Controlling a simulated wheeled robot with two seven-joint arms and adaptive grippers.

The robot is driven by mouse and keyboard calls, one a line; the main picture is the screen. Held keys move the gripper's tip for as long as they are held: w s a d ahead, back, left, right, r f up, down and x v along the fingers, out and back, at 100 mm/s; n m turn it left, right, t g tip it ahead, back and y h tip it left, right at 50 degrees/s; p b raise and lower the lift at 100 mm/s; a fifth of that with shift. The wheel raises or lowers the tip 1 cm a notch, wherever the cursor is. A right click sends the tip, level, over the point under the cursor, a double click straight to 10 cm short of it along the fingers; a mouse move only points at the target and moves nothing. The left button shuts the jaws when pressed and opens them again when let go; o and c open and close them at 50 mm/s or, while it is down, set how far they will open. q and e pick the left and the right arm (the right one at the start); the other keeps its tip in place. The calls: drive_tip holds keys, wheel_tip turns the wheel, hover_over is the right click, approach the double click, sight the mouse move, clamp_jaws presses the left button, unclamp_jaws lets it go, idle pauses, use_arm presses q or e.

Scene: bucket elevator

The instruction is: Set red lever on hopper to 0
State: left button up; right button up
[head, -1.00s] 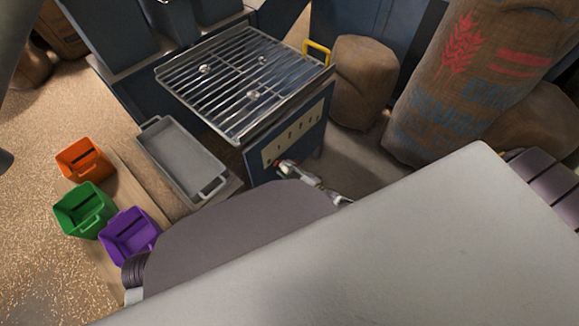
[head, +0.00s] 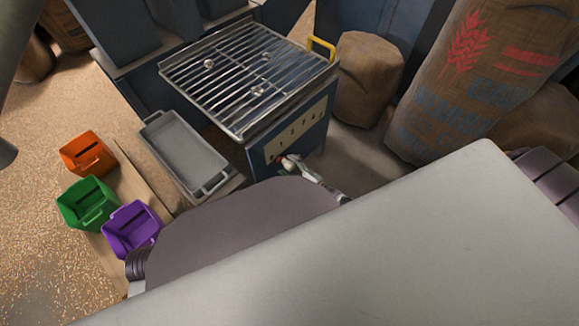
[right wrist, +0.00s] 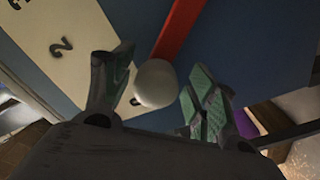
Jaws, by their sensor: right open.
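The hopper (head: 285,150) is a dark blue box with a metal grate on top and a pale scale panel (head: 300,128) on its front. The red lever (right wrist: 182,30) ends in a round white knob (right wrist: 155,83), seen in the right wrist view. My right gripper (right wrist: 157,92) is open, with one green-padded finger on each side of the knob. Whether a pad touches it, I cannot tell. In the head view my right gripper (head: 289,164) is at the panel's lower left and mostly covers the lever. The panel shows a 2; the mark behind the knob is partly hidden.
A grey tray (head: 157,124) lies left of the hopper. Orange (head: 75,153), green (head: 72,210) and purple (head: 118,238) bins stand further left. Sacks (head: 368,80) stand close on the hopper's right. My right arm covers the lower part of the head view.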

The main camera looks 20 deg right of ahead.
drive_tip(key=shift+s, duration=0.15)
drive_tip(key=v, duration=1.1)
drive_tip(key=shift+s, duration=0.35)
drive_tip(key=shift+d, duration=0.15)
idle(0.4)
